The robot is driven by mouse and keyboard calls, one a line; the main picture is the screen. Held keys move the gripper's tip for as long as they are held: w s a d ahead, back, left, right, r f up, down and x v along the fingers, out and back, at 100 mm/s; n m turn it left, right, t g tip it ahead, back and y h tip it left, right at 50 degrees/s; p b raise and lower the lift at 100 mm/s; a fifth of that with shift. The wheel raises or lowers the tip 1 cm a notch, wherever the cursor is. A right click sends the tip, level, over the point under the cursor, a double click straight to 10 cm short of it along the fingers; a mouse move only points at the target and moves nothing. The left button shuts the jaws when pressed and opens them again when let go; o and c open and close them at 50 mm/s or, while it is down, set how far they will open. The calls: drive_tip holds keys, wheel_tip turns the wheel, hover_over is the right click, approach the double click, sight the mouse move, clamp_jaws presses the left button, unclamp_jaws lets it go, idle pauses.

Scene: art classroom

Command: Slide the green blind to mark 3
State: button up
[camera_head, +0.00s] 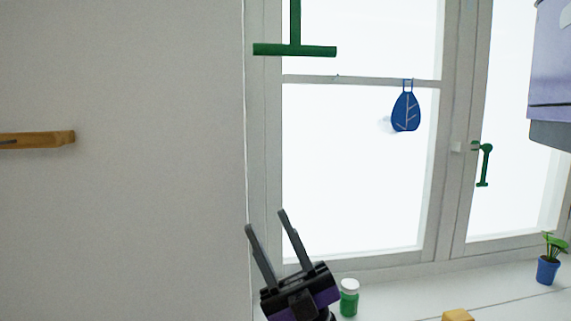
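A green horizontal bar (294,50) hangs from a green vertical strip at the top left of the window. It looks like part of the green blind, whose upper part is cut off by the top edge of the view. No numbered marks can be made out. My gripper (266,221) is at the bottom centre, below the green bar and well apart from it. Its two fingers point up and are spread, with nothing between them.
A blue leaf ornament (405,112) hangs on the window. A green window handle (485,164) is to its right. A green jar (349,299), a yellow block (458,315) and a potted plant (548,268) stand on the sill. A wooden bar (38,140) is on the left wall.

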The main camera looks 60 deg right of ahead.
sight(338, 52)
drive_tip(key=s+d+r+n+g+y+b, duration=0.1)
drive_tip(key=s+d+r+n+g, duration=0.1)
drive_tip(key=r+n+g, duration=0.3)
drive_tip(key=s+d+r+n+g+y+b, duration=0.1)
drive_tip(key=r+n+g, duration=0.4)
drive_tip(key=r+n, duration=0.7)
drive_tip(key=s+d+r+n+g+y+b, duration=0.1)
drive_tip(key=s+d+r+n+g, duration=0.2)
drive_tip(key=r+n+g, duration=0.3)
drive_tip(key=shift+s+r+n, duration=0.25)
drive_tip(key=shift+r+n, duration=0.35)
drive_tip(key=shift+r, duration=0.05)
drive_tip(key=shift+s+r+n, duration=0.25)
drive_tip(key=shift+r+n, duration=0.35)
drive_tip(key=shift+r, duration=0.05)
drive_tip(key=shift+p+x, duration=0.6)
drive_tip(key=shift+x, duration=2.9)
drive_tip(key=shift+a, duration=0.1)
clamp_jaws()
